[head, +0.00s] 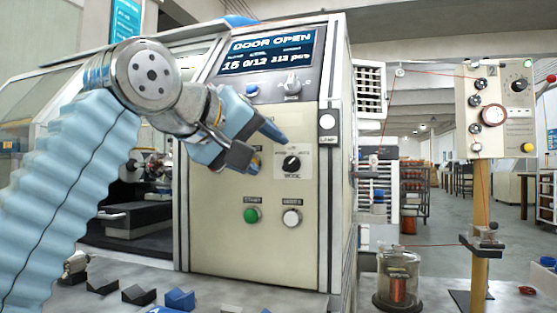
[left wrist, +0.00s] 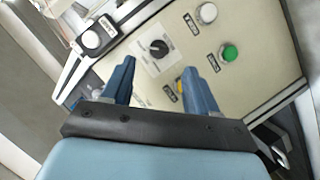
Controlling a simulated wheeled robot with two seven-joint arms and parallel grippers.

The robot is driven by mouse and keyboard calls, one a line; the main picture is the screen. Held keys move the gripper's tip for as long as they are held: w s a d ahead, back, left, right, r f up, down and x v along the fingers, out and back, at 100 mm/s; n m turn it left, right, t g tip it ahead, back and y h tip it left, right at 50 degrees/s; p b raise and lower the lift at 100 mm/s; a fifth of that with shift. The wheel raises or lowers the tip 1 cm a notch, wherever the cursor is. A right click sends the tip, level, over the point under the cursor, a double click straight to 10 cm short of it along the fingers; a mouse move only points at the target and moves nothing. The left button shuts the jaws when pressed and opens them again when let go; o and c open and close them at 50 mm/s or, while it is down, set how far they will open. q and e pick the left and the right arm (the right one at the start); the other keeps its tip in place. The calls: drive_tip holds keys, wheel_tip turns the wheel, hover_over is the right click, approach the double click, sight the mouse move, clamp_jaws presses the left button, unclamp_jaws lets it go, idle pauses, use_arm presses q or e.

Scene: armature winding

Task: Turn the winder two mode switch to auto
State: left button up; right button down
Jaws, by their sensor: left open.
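The mode switch (head: 291,163) is a black rotary knob on a white label plate on the machine's beige front panel. It also shows in the left wrist view (left wrist: 159,48), ahead of and between my fingers. My left gripper (head: 268,148) is open and empty, just left of the knob in the head view and apart from it. In the left wrist view its two blue fingers (left wrist: 165,85) point toward the panel. The plate's small lettering is too blurred to read the knob's setting. My right gripper is not in view.
A green button (head: 251,215) and a white button (head: 292,217) sit below the knob. A screen (head: 266,51) above reads "DOOR OPEN". Another selector (head: 292,86) is under the screen. A glass jar (head: 398,278) and a post-mounted panel (head: 494,110) stand to the right.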

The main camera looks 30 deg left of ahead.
use_arm(q)
drive_tip(key=v, duration=0.6)
drive_tip(key=shift+s, duration=0.2)
